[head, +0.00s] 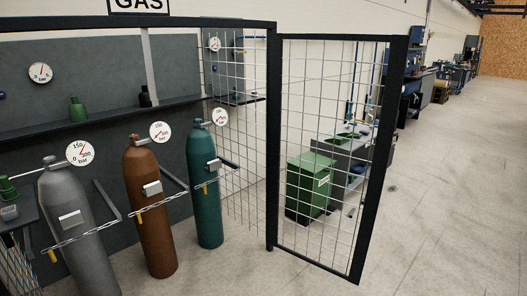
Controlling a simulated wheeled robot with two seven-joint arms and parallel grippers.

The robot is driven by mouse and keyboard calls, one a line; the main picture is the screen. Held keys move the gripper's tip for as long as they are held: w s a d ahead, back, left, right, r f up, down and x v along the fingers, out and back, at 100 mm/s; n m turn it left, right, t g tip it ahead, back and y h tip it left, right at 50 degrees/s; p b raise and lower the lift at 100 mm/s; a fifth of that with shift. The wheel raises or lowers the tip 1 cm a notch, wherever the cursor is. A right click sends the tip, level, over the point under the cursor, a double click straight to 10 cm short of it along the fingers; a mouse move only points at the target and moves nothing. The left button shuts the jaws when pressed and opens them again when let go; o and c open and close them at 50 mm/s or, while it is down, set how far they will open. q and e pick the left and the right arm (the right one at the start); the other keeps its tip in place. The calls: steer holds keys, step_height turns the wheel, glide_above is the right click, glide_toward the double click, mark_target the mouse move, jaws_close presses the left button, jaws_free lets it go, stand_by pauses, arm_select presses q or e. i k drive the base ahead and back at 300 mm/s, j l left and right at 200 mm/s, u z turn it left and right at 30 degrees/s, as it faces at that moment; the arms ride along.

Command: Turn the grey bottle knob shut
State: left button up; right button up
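The grey bottle (72,225) stands at the lower left of the head view, behind a chain. Its knob (49,160) sits on top, small in this view, and I cannot tell how far it is turned. A round white gauge (81,153) with a red needle is joined to its top by a short pipe. A light grey block or label (70,219) shows on the front of the bottle. Neither of my grippers shows in the head view.
A brown bottle (149,215) and a teal bottle (204,190) stand to the right, each with a gauge. A chain (108,219) crosses in front. The mesh gate (325,130) stands right of the bottles, with a green bin (304,184) behind it. Floor at right is clear.

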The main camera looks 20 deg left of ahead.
mark_target(48, 159)
steer(key=i+j+u, duration=0.15)
steer(key=i+u, duration=1.05)
steer(key=i+l, duration=0.05)
